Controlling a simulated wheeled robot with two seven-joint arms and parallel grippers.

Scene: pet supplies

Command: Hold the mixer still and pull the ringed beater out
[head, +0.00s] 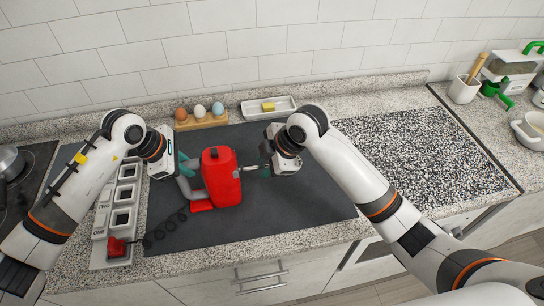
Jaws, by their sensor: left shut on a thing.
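The red mixer (221,178) is on the dark grey mat, with a grey handle (186,190) on its left side. My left gripper (188,168) is at the mixer's left side, shut on the mixer near the handle. A thin grey beater shaft (249,170) sticks out from the mixer's right side towards my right gripper (266,161). My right gripper's fingers are at the shaft's outer end; whether they are closed on it is too small to tell. I cannot make out a ring or a second beater.
A black coiled cord runs from the mixer to a red plug piece (117,247) on a pale compartment tray (100,225). Behind stand an egg holder (203,122) and a white dish (254,113) with a yellow block. The dark mat (290,210) is clear at front right.

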